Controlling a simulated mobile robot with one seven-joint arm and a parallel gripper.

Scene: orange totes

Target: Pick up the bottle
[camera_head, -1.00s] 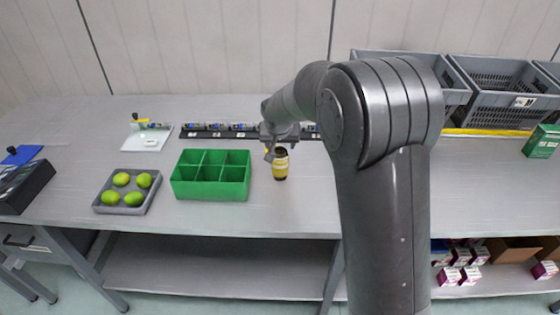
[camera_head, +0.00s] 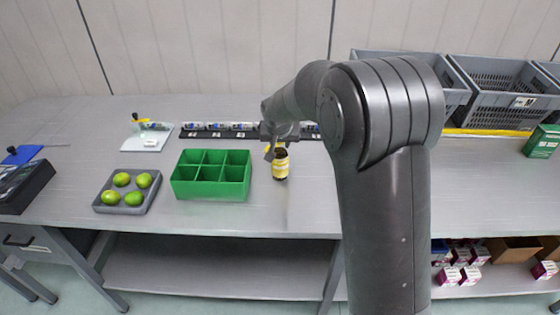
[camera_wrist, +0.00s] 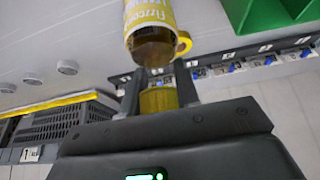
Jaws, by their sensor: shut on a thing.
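The bottle (camera_head: 281,164) is dark brown with a yellow label and stands upright at my gripper (camera_head: 276,143), just right of the green divided crate (camera_head: 210,192). In the wrist view the bottle (camera_wrist: 150,18) shows its yellow label and brown glass at the top. There my gripper (camera_wrist: 158,90) is shut on the bottle's top end, with a yellow part between its two dark fingers. A small yellow piece sits beside the neck; its nature is unclear. The bottle's base seems slightly above the table, but the gap is hard to judge.
A grey tray (camera_head: 126,209) of green fruit is left of the crate. A dark strip of small items (camera_head: 215,134) lies behind. Grey bins (camera_head: 495,100) stand at the back right. The table in front of the bottle is clear.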

